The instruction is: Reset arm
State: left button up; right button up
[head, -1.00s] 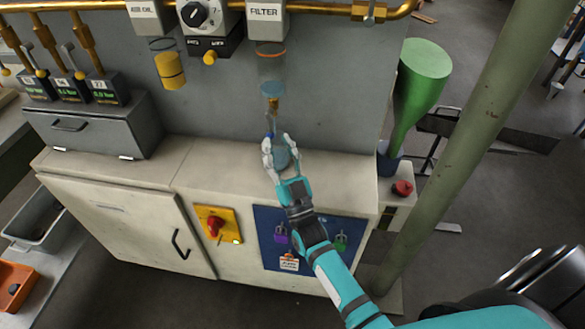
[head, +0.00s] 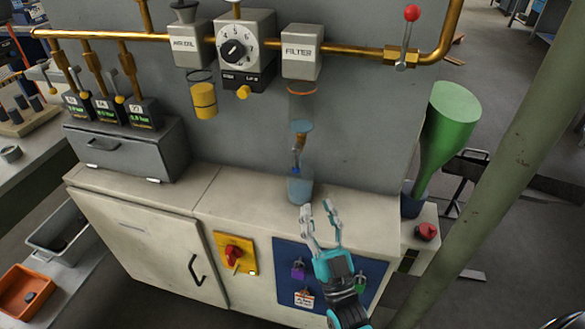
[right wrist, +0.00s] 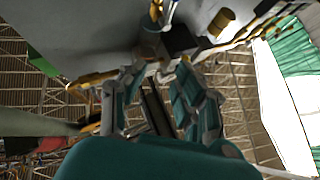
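My right gripper (head: 318,207) is open and empty in the head view, in front of the cabinet's front edge. Its fingers point up toward a small bluish translucent cup (head: 300,190) and are apart from it. The cup stands on the cabinet top below the filter (head: 303,50). In the right wrist view the same gripper (right wrist: 160,72) shows with spread fingers and nothing between them. My left gripper is in neither view.
A copper pipe (head: 350,50) runs along the back panel. The cabinet (head: 130,235) carries a yellow plate with a red switch (head: 233,253) and a blue lock board (head: 325,270). A green funnel (head: 448,125), a red button (head: 427,231) and a slanted post (head: 500,165) stand to the right.

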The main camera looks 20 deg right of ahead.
notch_tip(320, 180, down, 11)
jog(key=s+a+n+g+y, duration=0.1)
jog(key=a+n+g+y, duration=0.1)
jog(key=g, duration=0.9)
jog(key=s+d+f+g+h, duration=0.1)
jog(key=s+f+g, duration=0.3)
jog(key=s, duration=0.6)
jog(key=s+d+f+g, duration=0.2)
jog(key=s+g, duration=0.5)
jog(key=s, duration=0.2)
notch_tip(320, 180, down, 21)
jog(key=p, duration=0.3)
jog(key=s+d+f+g+p, duration=0.2)
jog(key=s+f, duration=1.4)
jog(key=s, duration=0.2)
jog(key=shift+d+n+h, duration=0.3)
jog(key=shift+n, duration=0.1)
